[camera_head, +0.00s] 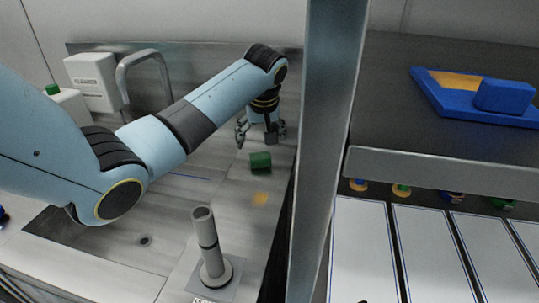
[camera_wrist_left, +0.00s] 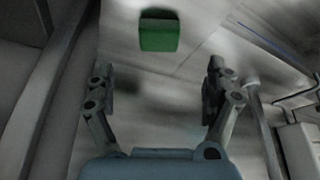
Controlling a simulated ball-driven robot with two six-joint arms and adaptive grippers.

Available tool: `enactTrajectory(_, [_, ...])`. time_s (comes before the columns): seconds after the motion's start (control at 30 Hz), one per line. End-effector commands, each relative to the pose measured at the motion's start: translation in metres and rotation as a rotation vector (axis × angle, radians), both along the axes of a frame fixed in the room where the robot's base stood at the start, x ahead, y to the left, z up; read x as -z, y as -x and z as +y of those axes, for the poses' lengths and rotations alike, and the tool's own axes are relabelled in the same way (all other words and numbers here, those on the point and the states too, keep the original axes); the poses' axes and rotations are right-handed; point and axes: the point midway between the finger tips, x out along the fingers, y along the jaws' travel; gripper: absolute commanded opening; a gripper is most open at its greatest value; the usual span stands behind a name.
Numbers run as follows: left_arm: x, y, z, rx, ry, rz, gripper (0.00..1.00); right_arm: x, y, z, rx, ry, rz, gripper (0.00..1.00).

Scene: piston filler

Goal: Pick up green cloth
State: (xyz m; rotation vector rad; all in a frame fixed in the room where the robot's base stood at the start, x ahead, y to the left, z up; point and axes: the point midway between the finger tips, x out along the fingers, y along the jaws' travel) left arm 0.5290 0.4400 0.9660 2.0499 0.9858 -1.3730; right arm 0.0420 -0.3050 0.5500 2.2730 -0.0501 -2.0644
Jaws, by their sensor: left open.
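The green cloth (camera_head: 260,162) looks like a small rolled or folded green block on the grey metal counter, left of the upright post. It also shows in the left wrist view (camera_wrist_left: 159,33), near the top centre. My left gripper (camera_head: 259,138) is just above and behind the cloth in the head view, pointing down, apart from it. In the wrist view its two fingers (camera_wrist_left: 162,90) are spread wide with nothing between them, and the cloth lies beyond the fingertips. My right gripper is not in view.
A metal post (camera_head: 325,150) stands close right of my left gripper. A grey upright cylinder (camera_head: 208,245) stands on the counter in front. A tap (camera_head: 140,60) and cleaner box (camera_head: 92,82) are at the back left. A shelf holds a blue tray (camera_head: 440,95).

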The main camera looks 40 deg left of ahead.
Motion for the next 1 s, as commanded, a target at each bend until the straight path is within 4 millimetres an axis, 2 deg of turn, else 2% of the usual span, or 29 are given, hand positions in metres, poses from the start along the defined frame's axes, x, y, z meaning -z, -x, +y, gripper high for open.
enactTrajectory(0.1, [0.021,-0.004,0.006,-0.001,0.001,0.003,0.87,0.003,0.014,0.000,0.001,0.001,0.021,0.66])
enactTrajectory(0.2, [0.031,-0.008,0.009,0.000,0.001,0.001,0.87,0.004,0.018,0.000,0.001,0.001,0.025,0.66])
enactTrajectory(0.37, [0.043,-0.011,0.012,0.000,0.001,0.002,0.87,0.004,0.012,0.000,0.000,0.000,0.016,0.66])
enactTrajectory(0.6, [0.078,-0.019,0.019,-0.001,0.000,0.002,0.87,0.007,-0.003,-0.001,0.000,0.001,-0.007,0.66])
enactTrajectory(0.9, [0.084,-0.021,0.021,0.001,0.000,0.000,0.87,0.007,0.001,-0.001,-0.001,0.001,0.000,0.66])
enactTrajectory(0.93, [0.084,-0.021,0.021,0.001,0.000,0.000,0.85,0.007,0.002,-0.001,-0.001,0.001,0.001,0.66])
enactTrajectory(1.0, [0.084,-0.021,0.021,0.001,0.000,0.000,0.76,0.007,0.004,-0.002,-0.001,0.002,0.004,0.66])
